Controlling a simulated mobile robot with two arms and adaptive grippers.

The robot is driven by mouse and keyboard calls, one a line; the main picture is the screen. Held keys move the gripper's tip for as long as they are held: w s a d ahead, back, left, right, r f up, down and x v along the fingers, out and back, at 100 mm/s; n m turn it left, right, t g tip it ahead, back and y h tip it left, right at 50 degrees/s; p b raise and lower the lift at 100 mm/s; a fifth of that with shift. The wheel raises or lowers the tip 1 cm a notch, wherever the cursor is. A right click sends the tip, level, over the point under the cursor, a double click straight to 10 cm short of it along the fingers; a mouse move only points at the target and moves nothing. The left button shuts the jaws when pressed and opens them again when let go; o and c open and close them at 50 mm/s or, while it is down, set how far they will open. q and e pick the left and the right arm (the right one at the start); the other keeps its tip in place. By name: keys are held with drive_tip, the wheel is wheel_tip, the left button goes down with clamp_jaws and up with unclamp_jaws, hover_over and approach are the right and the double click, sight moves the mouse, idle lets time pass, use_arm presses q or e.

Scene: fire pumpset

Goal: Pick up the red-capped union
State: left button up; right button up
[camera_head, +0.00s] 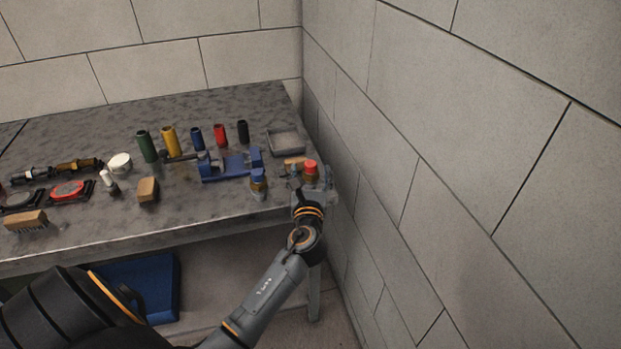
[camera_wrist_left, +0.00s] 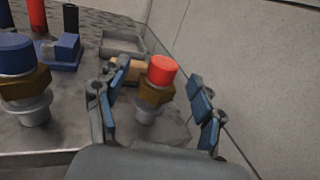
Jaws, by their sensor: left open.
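The red-capped union (camera_head: 310,168) stands upright near the right end of the grey bench, beside the wall. In the left wrist view the red-capped union (camera_wrist_left: 158,80) shows a red cap, a brass hex nut and a grey base. My left gripper (camera_head: 312,184) is at the union. In the left wrist view its fingers (camera_wrist_left: 160,105) are apart, with the union between them and nearer the left finger. I cannot tell whether a finger touches it. The gripper hides part of the union in the head view. My right gripper is not in view.
A blue-capped union (camera_head: 258,182) stands just left of the gripper. A blue vise (camera_head: 228,166), a shallow grey tray (camera_head: 286,140) and a wooden block (camera_wrist_left: 127,68) are behind. Several coloured cylinders stand further left. The block wall (camera_head: 400,180) is close on the right.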

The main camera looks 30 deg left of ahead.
use_arm(q)
drive_tip(key=shift+x, duration=1.05)
drive_tip(key=shift+s, duration=0.1)
drive_tip(key=shift+c, duration=0.4)
clamp_jaws()
